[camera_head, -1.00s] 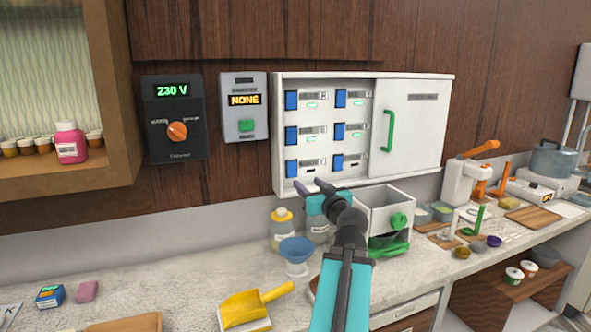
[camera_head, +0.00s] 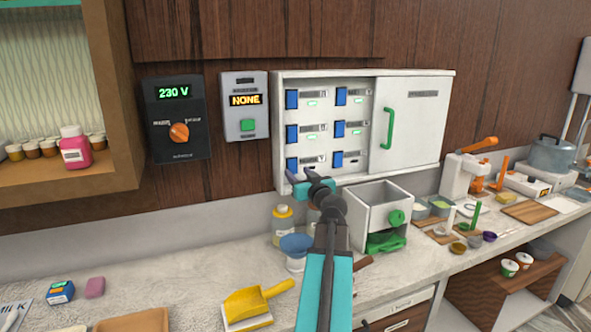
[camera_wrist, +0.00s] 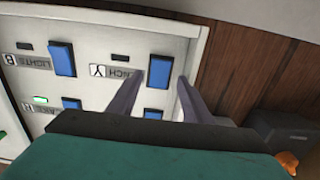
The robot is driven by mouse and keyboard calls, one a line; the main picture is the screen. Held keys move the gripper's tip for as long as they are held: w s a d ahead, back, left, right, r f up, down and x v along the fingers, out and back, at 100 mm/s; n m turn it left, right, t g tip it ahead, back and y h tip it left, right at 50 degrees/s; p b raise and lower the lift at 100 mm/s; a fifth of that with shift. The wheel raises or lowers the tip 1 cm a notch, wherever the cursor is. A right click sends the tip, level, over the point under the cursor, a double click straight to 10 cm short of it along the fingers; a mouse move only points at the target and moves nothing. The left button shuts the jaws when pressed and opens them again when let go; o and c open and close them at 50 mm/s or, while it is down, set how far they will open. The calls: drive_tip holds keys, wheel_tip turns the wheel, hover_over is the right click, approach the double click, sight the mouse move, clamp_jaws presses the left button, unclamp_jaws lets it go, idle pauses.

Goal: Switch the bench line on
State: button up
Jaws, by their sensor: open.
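The open white panel (camera_head: 363,125) on the wall has two columns of blue rocker switches. The bench switch (camera_head: 291,165) is at the bottom left. In the wrist view, which is upside down, the bench switch (camera_wrist: 158,68) sits beside a partly hidden label (camera_wrist: 110,73) ending in "NCH" and a Y tag. Its lamp (camera_wrist: 119,58) is dark. My gripper (camera_head: 302,176) is open and empty, just below the bench switch in the head view. In the wrist view its fingers (camera_wrist: 162,82) lie on either side of that switch; I cannot tell whether they touch it.
The lights switch (camera_wrist: 62,60) is beside it, its lamp dark; the upper rows' lamps are green. A white sliding door (camera_head: 412,125) covers the panel's right side. A grey box (camera_head: 246,105) reads NONE. Below stand bottles (camera_head: 282,226), a blue funnel (camera_head: 296,247) and a white bin (camera_head: 380,207).

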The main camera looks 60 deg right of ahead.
sight(293, 169)
drive_tip(key=shift+p+x, duration=0.4)
drive_tip(key=shift+x, duration=1.05)
drive_tip(key=c, duration=1.1)
drive_tip(key=shift+o, duration=0.2)
drive_tip(key=b, duration=0.2)
drive_tip(key=shift+f+b, duration=0.2)
drive_tip(key=shift+b, duration=0.2)
drive_tip(key=t+h+b, duration=0.1)
drive_tip(key=b, duration=0.7)
drive_tip(key=shift+r, duration=0.1)
drive_tip(key=o, duration=1.1)
drive_tip(key=shift+c, duration=0.2)
